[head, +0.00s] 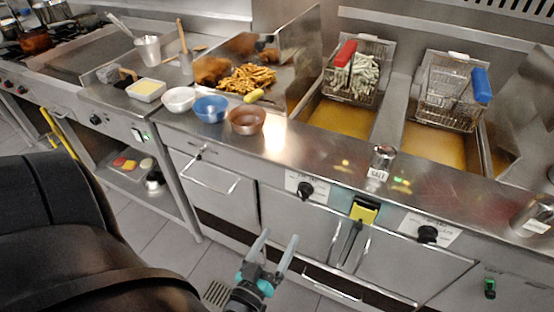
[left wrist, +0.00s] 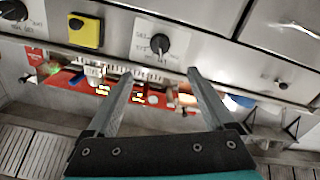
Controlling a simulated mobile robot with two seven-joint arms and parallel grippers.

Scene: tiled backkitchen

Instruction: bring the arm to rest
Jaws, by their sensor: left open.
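My left gripper (head: 271,258) is open and empty in the head view. It hangs in front of the fryer cabinet (head: 296,228), below the counter edge. In the left wrist view its two grey fingers (left wrist: 153,92) stand wide apart with nothing between them. My left arm is the large black shape at the lower left of the head view. My right gripper is in neither view.
On the counter (head: 262,150) stand white, blue and brown bowls (head: 210,109) and a salt shaker (head: 381,160). Two fryer baskets (head: 357,72) (head: 452,92) hang over oil. Cabinet knobs (head: 306,189) and handles stick out near the gripper. Tiled floor is clear at left.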

